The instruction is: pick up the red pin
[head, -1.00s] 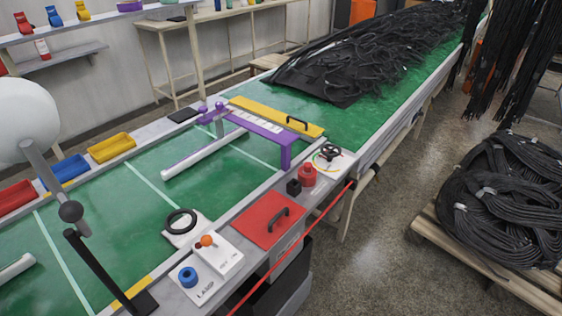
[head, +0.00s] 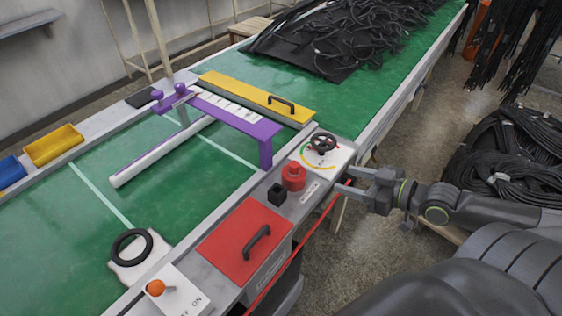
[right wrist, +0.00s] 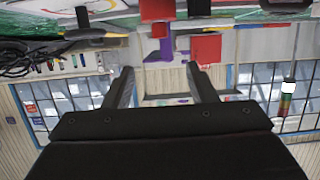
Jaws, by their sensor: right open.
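The red pin (head: 293,176) is a short, thick red cylinder with a narrower top. It stands upright on the grey rail along the conveyor's near side, between a black block (head: 277,194) and a white dial plate (head: 327,157). My right gripper (head: 347,180) is open and empty, just to the right of the pin by the rail's outer edge, apart from it. In the right wrist view, which looks upside down, its two fingers (right wrist: 163,78) are spread, with a red shape (right wrist: 157,10), likely the pin, beyond them at the top. My left gripper is not in view.
A red panel with a black handle (head: 228,240) lies in front of the black block. A purple gate (head: 240,125) and a yellow bar with handle (head: 255,98) cross the green belt behind. A red cord (head: 318,230) runs along the rail's outer side. Coiled black hoses (head: 510,150) lie right.

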